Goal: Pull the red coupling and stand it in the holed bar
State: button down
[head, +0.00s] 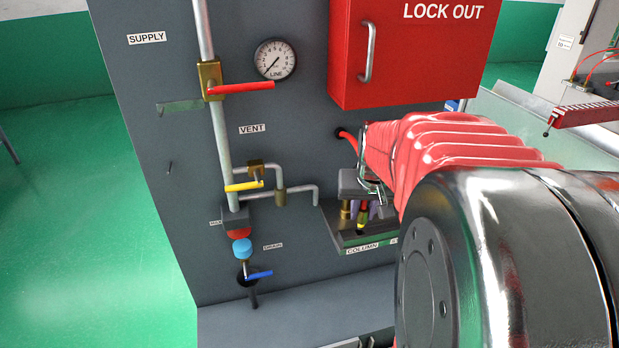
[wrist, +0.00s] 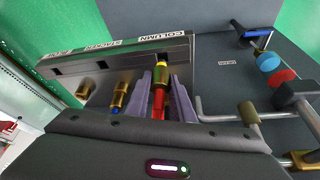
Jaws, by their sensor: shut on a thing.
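My gripper (wrist: 161,70) is shut on the red coupling (wrist: 158,103), with one grey-purple finger on each side of it. The coupling has a red body, a brass collar and a yellow end. The holed bar (wrist: 130,59) is a grey bar with square holes, labelled COLUMN. The yellow end overlaps the bar near that label; I cannot tell how deep it sits. In the head view my gripper (head: 361,202) is at the bar (head: 342,236), and the arm hides most of the coupling.
Brass fittings stand beside the coupling, one with a blue end (wrist: 120,95). Left of the bar are pipes with a red lever (head: 240,87), a yellow lever (head: 243,186) and a blue lever (head: 259,275). A red lock-out box (head: 420,55) hangs above.

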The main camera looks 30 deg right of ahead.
aim_at(362, 220)
jog(key=shift+f, duration=1.55)
jog(key=c, duration=1.5)
grip_release()
jog(key=shift+o, duration=0.2)
jog(key=v, duration=1.3)
jog(key=shift+r, duration=0.3)
jog(key=shift+s, duration=0.1)
